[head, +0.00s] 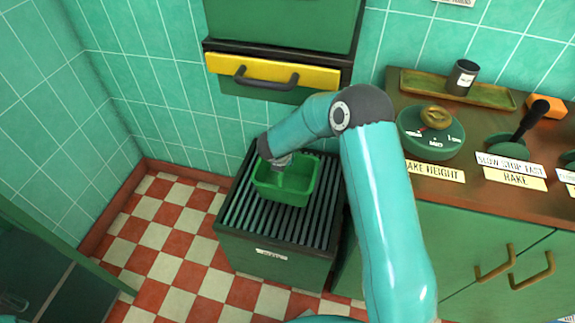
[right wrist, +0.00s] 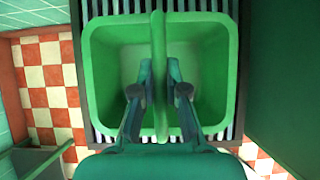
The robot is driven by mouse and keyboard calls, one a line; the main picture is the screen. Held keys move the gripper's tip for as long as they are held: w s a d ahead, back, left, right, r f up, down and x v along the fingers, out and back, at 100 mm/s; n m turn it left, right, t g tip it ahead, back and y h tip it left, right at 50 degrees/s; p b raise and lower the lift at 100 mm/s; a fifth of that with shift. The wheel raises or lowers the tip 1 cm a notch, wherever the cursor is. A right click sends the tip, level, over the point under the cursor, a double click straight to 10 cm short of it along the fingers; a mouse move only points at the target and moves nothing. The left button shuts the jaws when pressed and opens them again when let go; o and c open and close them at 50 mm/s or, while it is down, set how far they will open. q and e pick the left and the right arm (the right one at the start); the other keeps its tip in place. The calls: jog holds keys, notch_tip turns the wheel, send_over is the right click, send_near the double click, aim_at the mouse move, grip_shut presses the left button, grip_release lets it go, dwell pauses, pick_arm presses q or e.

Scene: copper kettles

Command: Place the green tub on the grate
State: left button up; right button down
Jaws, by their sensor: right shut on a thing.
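The green tub (head: 297,190) is over the middle of the dark slatted grate (head: 235,213), upright. I cannot tell whether its base touches the slats or hangs just above them. My right gripper (head: 281,162) reaches down into the tub from above. In the right wrist view my right gripper (right wrist: 160,72) is shut on the handle bar that runs across the middle of the tub (right wrist: 103,60). The tub looks empty there, and grate slats (right wrist: 205,5) show past its rim. My left gripper is not in view.
A yellow drawer (head: 300,72) with a dark handle is on the wall unit behind the grate. At right, a wooden counter (head: 395,90) holds a green dial bowl (head: 432,140), a dark cup (head: 462,76) and labels. Checkered floor (head: 165,245) lies open at left.

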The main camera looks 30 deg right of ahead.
notch_tip(320, 180, down, 3)
jog(key=shift+w+d, duration=0.15)
jog(key=c, duration=1.2)
grip_release()
jog(key=shift+f, duration=0.1)
